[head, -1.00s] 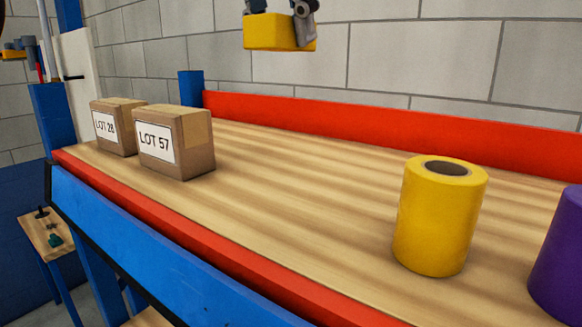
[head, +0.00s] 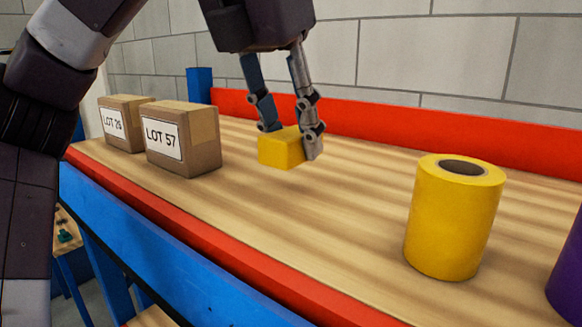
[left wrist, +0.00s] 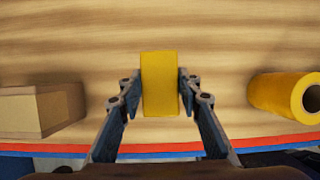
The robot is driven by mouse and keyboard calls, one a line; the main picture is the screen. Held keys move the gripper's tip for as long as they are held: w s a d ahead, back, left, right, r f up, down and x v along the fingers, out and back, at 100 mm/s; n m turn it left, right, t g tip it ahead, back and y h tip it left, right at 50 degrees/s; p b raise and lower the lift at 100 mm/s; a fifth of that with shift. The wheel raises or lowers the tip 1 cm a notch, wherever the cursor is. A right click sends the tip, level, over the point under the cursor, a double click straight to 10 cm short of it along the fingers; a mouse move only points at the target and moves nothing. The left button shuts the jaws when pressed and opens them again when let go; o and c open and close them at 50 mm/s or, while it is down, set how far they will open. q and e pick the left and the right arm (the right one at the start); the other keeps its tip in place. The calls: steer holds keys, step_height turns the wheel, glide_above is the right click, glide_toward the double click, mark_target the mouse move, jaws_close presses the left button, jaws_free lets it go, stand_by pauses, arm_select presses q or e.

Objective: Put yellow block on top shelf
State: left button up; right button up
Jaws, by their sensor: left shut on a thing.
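The yellow block (head: 281,149) is between the fingers of my left gripper (head: 291,135), which is shut on it. In the head view it is low over the wooden top shelf (head: 330,220), between the cardboard boxes and the yellow roll. I cannot tell whether its underside touches the wood. In the left wrist view the block (left wrist: 160,84) is upright in the picture between both fingertips (left wrist: 160,88), with wood behind it. My right gripper is in neither view.
Two cardboard boxes, LOT 57 (head: 184,140) and LOT 26 (head: 123,122), stand to the left. A yellow roll (head: 450,225) and a purple object (head: 568,270) stand to the right. A red rail (head: 400,130) runs along the back. Wood around the block is clear.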

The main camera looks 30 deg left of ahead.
mark_target(291, 193)
arm_select(q)
steer(key=shift+s+f, duration=0.1)
steer(key=shift+f, duration=2.25)
steer(key=o, duration=1.2)
steer(key=shift+f, duration=0.1)
steer(key=shift+v, duration=6.1)
